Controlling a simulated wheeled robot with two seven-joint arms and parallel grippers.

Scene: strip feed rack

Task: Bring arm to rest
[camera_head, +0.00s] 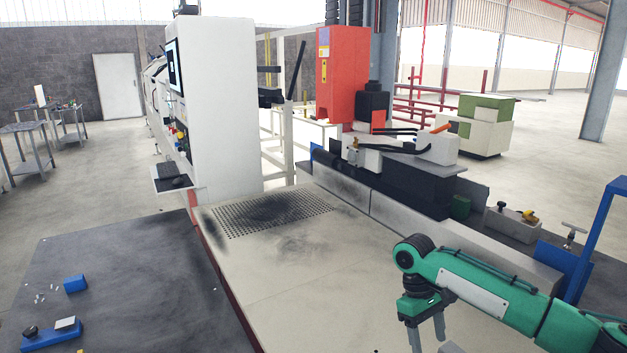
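One green arm of mine comes in from the right edge, so I take it as my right arm. Its gripper (426,335) points down at the lower right, over the pale machine table (318,262). Two grey fingers show with a gap between them, and nothing shows in the gap. The fingertips are close to the bottom edge of the picture. My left arm and gripper do not show.
A dark table (135,275) at the lower left bears a blue block (75,284) and a blue fixture (50,334). A white control cabinet (225,100) and a red machine unit (342,75) stand behind. A blue frame (592,240) rises beside my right arm.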

